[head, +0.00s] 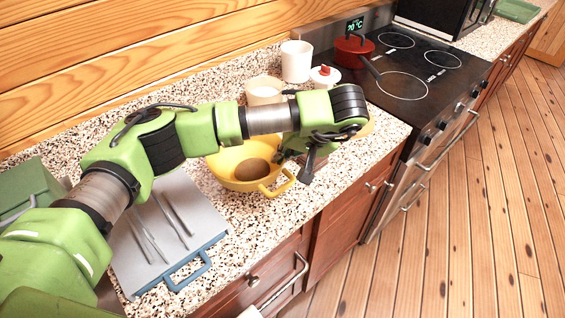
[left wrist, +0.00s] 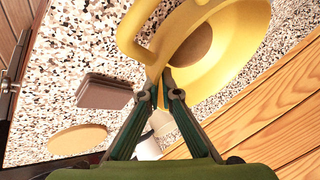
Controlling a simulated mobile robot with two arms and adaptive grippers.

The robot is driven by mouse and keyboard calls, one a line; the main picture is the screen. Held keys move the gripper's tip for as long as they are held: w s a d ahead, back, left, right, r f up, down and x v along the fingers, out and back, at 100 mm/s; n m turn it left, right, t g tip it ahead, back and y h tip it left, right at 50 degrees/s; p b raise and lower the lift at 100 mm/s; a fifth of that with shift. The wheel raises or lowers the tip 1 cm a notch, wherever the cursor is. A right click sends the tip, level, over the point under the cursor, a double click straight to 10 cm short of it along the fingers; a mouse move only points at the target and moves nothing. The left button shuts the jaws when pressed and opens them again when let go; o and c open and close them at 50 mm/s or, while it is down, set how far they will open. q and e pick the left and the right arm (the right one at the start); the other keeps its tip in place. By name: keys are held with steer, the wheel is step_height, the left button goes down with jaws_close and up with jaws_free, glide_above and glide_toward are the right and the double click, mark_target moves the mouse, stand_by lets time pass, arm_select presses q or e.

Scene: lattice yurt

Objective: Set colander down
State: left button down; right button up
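The yellow colander (head: 228,167) is over the speckled counter, roughly upright, with a brown round item (head: 251,170) inside. Whether its base touches the counter I cannot tell. My left gripper (head: 301,164) is at its right side, partly hidden by its own wrist. In the left wrist view the fingers (left wrist: 164,88) come together at the rim of the colander (left wrist: 240,45), beside one of its loop handles, and appear closed on it. The brown item (left wrist: 195,46) shows inside there too. My right gripper is not in view.
A grey board (head: 140,262) with a blue handle and thin utensils lies left of the colander. White cups (head: 296,62), a red-lidded jar (head: 325,76) and a red pot (head: 352,50) on the stove stand behind. The left wrist view shows a brown block (left wrist: 105,92) and round tan board (left wrist: 78,139).

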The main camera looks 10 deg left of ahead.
arm_select(q)
steer(key=shift+w+d+f, duration=0.1)
steer(key=shift+w+f, duration=0.3)
step_height(320, 180, down, 2)
steer(key=shift+f+p, duration=0.25)
steer(key=shift+p, duration=0.8)
steer(key=shift+w+f, duration=0.1)
steer(key=shift+f, duration=0.2)
steer(key=shift+f, duration=0.1)
steer(key=shift+f, duration=0.1)
steer(key=c, duration=2.3)
jaws_free()
